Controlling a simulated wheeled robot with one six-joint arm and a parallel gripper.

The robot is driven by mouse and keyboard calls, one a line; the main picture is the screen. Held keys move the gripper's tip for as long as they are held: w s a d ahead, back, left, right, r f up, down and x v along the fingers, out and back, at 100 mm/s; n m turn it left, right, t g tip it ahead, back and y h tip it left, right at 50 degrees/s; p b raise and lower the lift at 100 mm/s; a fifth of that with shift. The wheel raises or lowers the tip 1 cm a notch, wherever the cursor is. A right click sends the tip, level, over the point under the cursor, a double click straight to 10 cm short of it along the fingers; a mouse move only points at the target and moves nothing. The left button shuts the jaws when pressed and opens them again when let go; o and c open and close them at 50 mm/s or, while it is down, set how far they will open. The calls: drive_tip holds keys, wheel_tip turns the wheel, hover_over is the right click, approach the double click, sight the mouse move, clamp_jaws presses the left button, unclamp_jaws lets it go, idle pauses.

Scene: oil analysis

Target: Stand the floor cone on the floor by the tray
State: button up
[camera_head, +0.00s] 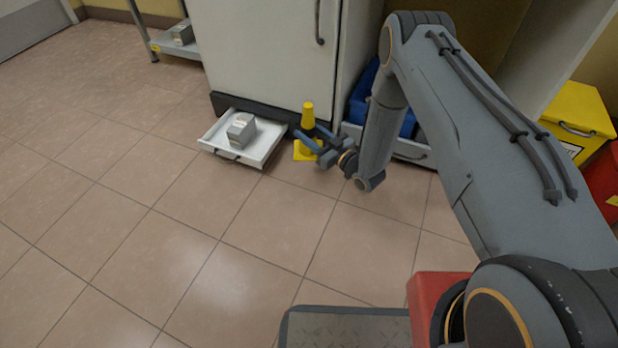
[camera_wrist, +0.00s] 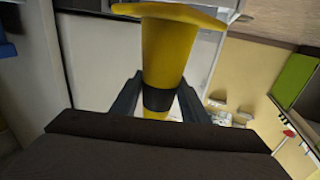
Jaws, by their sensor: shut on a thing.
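The yellow floor cone (camera_head: 308,117) with a dark band is upright next to the right side of the tray, in front of the white cabinet. Its square base looks at or very near the floor; I cannot tell if it touches. My gripper (camera_head: 313,140) is shut on the cone around its middle and hides part of it. In the wrist view the cone (camera_wrist: 168,50) sits between the two fingers (camera_wrist: 157,100), its base towards the top of the picture. The white tray (camera_head: 266,150) is low in front of the cabinet and holds a grey box (camera_head: 241,130).
The white cabinet (camera_head: 262,55) stands right behind the cone. A blue bin (camera_head: 362,95) is to the right, behind my arm. A yellow box (camera_head: 580,115) and a red one (camera_head: 604,180) stand at the far right. The tiled floor in front is clear.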

drive_tip(key=shift+w+a+f+b, duration=0.15)
drive_tip(key=shift+f+b, duration=0.15)
drive_tip(key=shift+f, duration=0.4)
wheel_tip(320, 180, down, 9)
drive_tip(key=b, duration=0.5)
drive_tip(key=shift+f, duration=0.65)
drive_tip(key=o, duration=1.3)
drive_tip(key=shift+f, duration=0.1)
drive_tip(key=shift+b, duration=0.3)
drive_tip(key=r+p+v, duration=0.1)
drive_tip(key=p+v, duration=0.5)
drive_tip(key=v, duration=0.6)
